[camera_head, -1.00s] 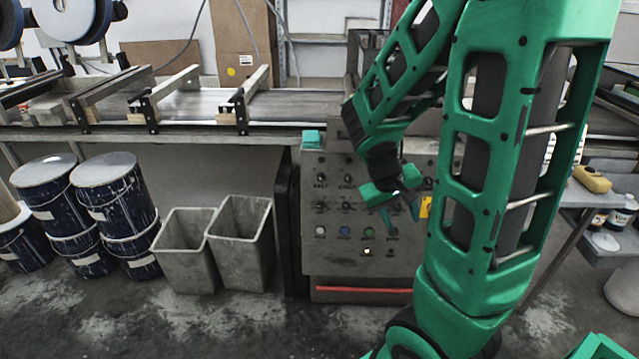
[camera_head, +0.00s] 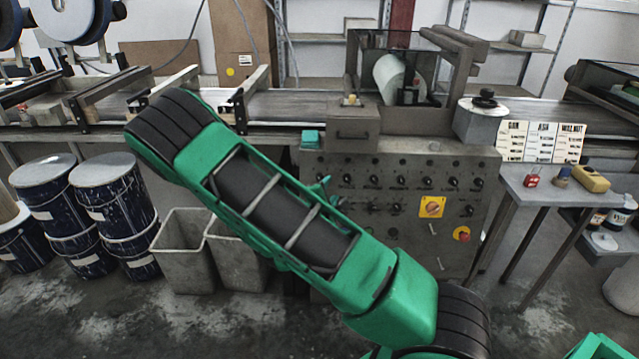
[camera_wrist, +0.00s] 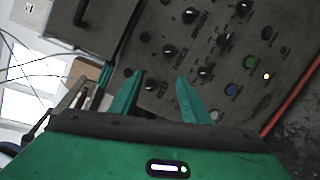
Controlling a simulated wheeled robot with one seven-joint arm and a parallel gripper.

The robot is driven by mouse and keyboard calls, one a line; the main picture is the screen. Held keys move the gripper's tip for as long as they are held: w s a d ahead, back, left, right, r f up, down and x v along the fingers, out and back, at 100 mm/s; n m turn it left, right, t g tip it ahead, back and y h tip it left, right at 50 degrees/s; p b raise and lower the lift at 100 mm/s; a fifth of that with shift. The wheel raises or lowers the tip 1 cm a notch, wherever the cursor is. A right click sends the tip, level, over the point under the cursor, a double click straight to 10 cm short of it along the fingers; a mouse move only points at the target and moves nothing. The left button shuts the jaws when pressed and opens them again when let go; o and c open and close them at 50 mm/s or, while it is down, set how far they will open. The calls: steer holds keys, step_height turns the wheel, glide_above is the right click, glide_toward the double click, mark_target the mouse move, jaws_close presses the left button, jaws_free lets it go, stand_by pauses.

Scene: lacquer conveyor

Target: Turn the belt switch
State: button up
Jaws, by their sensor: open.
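The grey control panel (camera_head: 400,255) carries rows of black knobs, and it fills much of the wrist view (camera_wrist: 290,55). One black knob (camera_wrist: 170,50) shows just beyond the fingertips. Another small knob (camera_wrist: 151,86) shows between the fingers. In the head view only a bit of my gripper (camera_head: 326,190) shows at the panel's left part; my arm hides the rest and the lower left panel.
The conveyor (camera_head: 290,106) runs behind and above the panel. Two grey bins (camera_head: 183,255) and several dark drums (camera_head: 110,205) stand left. A yellow rotary switch (camera_head: 432,207) and a red button (camera_head: 461,234) sit on the panel's right. A side table (camera_head: 550,190) stands right.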

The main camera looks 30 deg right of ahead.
mark_target(320, 178)
steer(key=w+d+f+n+t+y, duration=0.1)
steer(key=w+d+f+n, duration=0.2)
steer(key=w, duration=0.7)
steer(key=shift+w+f+t, duration=0.25)
steer(key=shift+t, duration=0.05)
